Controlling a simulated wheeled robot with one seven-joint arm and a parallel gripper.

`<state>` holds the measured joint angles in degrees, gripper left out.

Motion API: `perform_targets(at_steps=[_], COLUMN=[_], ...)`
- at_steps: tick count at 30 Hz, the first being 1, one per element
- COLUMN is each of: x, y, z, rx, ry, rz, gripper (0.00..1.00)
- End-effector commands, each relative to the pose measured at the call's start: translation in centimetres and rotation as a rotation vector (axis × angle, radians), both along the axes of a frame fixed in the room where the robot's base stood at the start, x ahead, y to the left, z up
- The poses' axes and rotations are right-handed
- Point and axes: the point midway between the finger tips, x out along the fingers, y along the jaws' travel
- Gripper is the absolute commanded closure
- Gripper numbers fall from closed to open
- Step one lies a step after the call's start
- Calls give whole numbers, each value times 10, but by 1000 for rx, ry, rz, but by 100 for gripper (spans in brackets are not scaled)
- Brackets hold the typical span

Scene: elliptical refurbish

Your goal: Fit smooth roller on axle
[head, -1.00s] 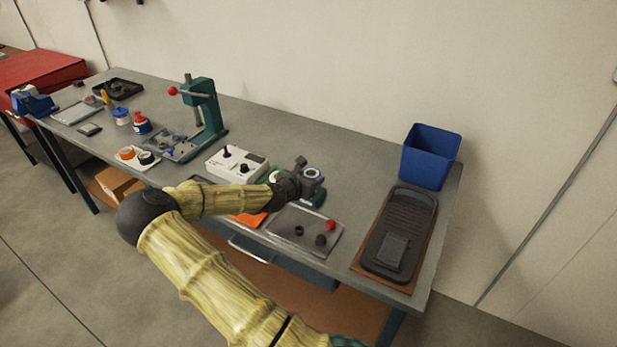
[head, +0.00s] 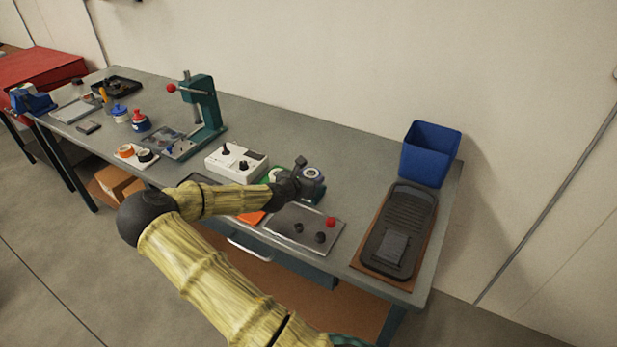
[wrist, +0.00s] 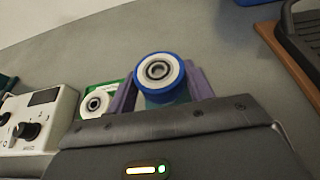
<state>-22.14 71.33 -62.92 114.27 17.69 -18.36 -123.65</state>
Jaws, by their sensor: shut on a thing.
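In the wrist view, a roller with a blue rim, white face and dark bored centre (wrist: 159,72) sits between the purple fingers of my gripper (wrist: 160,88), which is shut on it. A teal part shows just below the roller; I cannot tell whether it is an axle stand, or whether the roller is around an axle. In the head view, my gripper (head: 302,180) is over the bench near the front edge, and the roller (head: 311,173) shows at its tip. A second white-faced roller (wrist: 96,104) rests by a green piece to the left.
A white control box (head: 236,162) stands left of my gripper. A grey tray (head: 280,232) with dark knobs and a red ball lies in front. A black ridged tray (head: 412,215) and blue bin (head: 430,153) are at the right. The bench behind my gripper is clear.

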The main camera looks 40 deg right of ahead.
Motion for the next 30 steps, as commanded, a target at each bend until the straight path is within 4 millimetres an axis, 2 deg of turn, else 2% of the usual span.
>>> perform_targets(at_steps=[30], x=[0], y=[0], z=[-12], rx=[-1], ry=[0], rz=[0], gripper=[73])
